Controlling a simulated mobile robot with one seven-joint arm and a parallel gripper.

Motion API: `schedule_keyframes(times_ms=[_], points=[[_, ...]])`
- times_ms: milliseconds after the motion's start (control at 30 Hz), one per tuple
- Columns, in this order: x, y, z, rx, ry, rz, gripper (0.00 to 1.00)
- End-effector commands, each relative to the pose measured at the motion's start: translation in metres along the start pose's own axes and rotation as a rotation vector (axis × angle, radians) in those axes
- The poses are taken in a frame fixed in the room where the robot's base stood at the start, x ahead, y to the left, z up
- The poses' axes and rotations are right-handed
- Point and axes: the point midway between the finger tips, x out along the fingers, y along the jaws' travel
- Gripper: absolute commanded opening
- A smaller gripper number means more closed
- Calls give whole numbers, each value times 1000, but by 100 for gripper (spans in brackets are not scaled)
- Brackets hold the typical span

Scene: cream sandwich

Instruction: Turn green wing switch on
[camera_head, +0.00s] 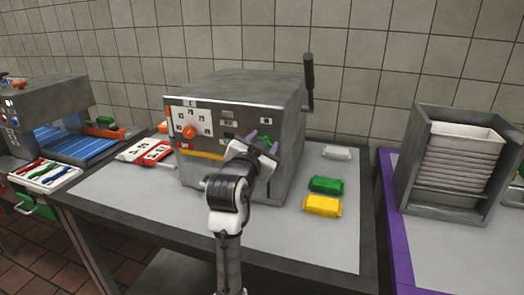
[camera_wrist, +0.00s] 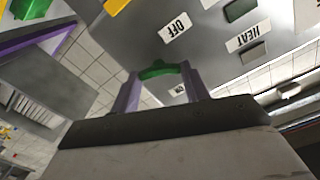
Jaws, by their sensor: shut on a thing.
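The green wing switch (camera_wrist: 158,69) is on the grey front panel of the machine (camera_head: 215,165). In the wrist view my gripper (camera_wrist: 160,74) has its two purple fingers on either side of the wing, shut on it. The wing spans crosswise between the fingertips. An OFF label (camera_wrist: 177,27) lies beyond the switch, and a small label, too small to read surely, lies on the near side between the fingers. In the head view my gripper (camera_head: 258,140) is at the right part of the panel, and my wrist hides most of the switch.
A HEAT label (camera_wrist: 248,37) and dark panel openings lie beside the switch. The panel also has an orange dial (camera_head: 189,132). A black lever (camera_head: 308,80) stands at the machine's right side. Green (camera_head: 325,185) and yellow (camera_head: 322,206) packets lie right of it on the table.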

Motion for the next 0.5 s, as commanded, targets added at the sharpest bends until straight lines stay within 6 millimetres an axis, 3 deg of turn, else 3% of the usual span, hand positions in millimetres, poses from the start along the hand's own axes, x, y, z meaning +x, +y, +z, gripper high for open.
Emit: schedule_keyframes(times_ms=[500], points=[[0,3,4,495,0,0,23]])
